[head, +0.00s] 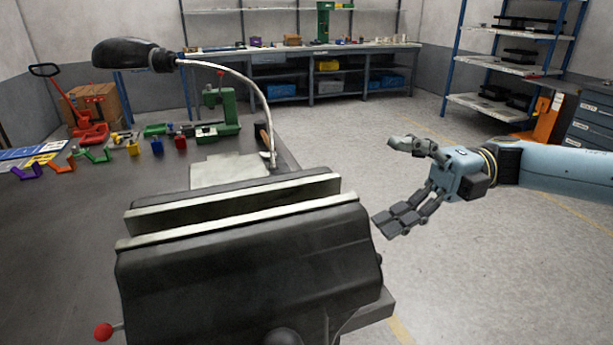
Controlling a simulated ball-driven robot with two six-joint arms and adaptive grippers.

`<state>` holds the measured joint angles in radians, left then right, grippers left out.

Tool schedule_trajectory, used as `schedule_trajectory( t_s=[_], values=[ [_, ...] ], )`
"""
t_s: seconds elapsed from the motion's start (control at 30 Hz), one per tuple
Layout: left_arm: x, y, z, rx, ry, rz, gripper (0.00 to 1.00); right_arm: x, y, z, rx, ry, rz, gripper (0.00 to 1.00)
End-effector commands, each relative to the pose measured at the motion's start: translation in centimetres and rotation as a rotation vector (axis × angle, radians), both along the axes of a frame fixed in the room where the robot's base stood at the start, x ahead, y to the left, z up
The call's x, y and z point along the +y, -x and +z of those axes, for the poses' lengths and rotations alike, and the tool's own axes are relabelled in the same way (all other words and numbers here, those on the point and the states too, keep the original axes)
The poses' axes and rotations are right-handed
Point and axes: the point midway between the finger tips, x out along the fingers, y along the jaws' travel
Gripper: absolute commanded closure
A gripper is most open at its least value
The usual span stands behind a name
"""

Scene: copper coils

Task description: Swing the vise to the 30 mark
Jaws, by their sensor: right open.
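The vise (240,265) is large and dark, with two pale jaw strips, and stands at the front right of the dark workbench (60,270). Its jaws are a little apart, with nothing seen between them. No scale or 30 mark can be made out on it. A red knob (103,332) shows low at its left; I cannot tell whether it belongs to the vise. My right gripper (394,184) is open and empty, to the right of the vise and apart from it, over the floor side. My left gripper is not in view.
A lamp (130,54) on a curved white neck arches over the bench behind the vise. A small green machine (218,110) and several coloured clips and blocks lie along the bench's far side. The floor (340,140) right of the bench is open; shelves (500,60) stand farther back.

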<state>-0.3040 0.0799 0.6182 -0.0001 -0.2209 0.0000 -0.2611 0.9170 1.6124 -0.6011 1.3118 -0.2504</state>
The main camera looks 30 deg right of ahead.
Motion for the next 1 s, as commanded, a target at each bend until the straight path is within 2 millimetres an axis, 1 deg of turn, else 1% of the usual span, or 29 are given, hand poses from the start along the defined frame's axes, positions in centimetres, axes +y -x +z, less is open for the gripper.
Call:
schedule_trajectory(
  t_s=[0.1,0.17,0.27,0.4,0.53,0.7,0.97,1.0],
  values=[
    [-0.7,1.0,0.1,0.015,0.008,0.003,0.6,1.4,-0.3,0.1,-0.005,-0.006,0.0,0.0],
    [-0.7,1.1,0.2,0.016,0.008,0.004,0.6,2.4,-0.6,0.2,-0.005,-0.008,-0.002,0.0],
    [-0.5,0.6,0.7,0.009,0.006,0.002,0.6,4.4,-1.1,0.2,-0.006,-0.01,-0.002,0.0],
    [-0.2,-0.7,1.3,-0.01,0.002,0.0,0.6,7.1,-1.8,0.3,-0.005,-0.01,-0.003,0.0],
    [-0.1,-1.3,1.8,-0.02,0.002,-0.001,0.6,9.0,-2.2,0.2,-0.003,-0.008,-0.004,0.0],
    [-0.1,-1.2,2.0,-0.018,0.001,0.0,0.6,10.1,-2.5,0.1,-0.002,-0.005,-0.004,0.0],
    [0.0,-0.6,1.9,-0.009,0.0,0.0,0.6,10.3,-2.6,0.0,-0.001,-0.004,-0.004,0.0],
    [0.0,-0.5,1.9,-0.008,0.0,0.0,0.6,10.3,-2.5,0.0,-0.001,-0.004,-0.004,0.03]
  ],
)
